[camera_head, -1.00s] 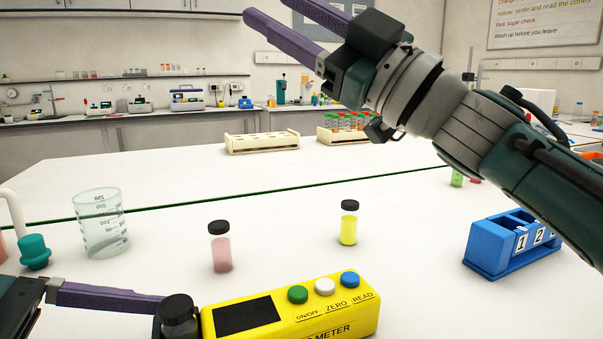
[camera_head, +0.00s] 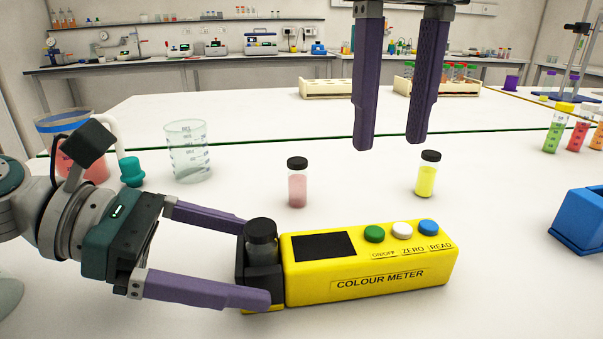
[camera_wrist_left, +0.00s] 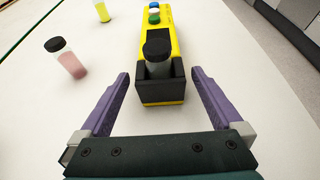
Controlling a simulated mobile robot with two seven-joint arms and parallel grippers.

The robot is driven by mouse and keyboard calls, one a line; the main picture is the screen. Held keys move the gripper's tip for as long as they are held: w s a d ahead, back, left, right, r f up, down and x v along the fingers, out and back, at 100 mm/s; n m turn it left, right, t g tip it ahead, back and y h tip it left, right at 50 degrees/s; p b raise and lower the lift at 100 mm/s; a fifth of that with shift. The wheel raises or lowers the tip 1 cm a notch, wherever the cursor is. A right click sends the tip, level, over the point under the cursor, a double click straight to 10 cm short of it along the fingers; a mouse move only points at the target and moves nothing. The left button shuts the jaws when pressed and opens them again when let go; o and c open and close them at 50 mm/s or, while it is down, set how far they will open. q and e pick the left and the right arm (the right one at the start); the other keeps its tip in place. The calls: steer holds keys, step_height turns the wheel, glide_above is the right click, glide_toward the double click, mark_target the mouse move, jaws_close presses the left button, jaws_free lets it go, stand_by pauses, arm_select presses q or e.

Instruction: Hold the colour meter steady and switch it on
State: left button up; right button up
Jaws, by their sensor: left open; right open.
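The yellow colour meter (camera_head: 390,285) lies on the white bench with a dark blank screen (camera_head: 323,246). Its green ON/OFF button (camera_head: 374,233), white ZERO button (camera_head: 402,230) and blue READ button (camera_head: 428,227) are on top. A black-capped vial (camera_head: 261,240) stands in the black holder at its left end. My left gripper (camera_head: 256,262) is open, its fingers on either side of that holder; the left wrist view (camera_wrist_left: 158,88) shows gaps between fingers and holder. My right gripper (camera_head: 390,142) is open and empty, pointing down above and behind the meter's buttons.
A pink vial (camera_head: 297,188) and a yellow vial (camera_head: 427,179) stand behind the meter. A glass beaker (camera_head: 189,152) is at the back left. A blue rack (camera_head: 580,222) is at the right edge.

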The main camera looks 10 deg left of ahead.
mark_target(296, 268)
arm_select(q)
steer(key=x, duration=0.6)
steer(key=shift+c, duration=0.2)
jaws_close()
arm_select(e)
jaws_close()
stand_by(0.7)
stand_by(1.4)
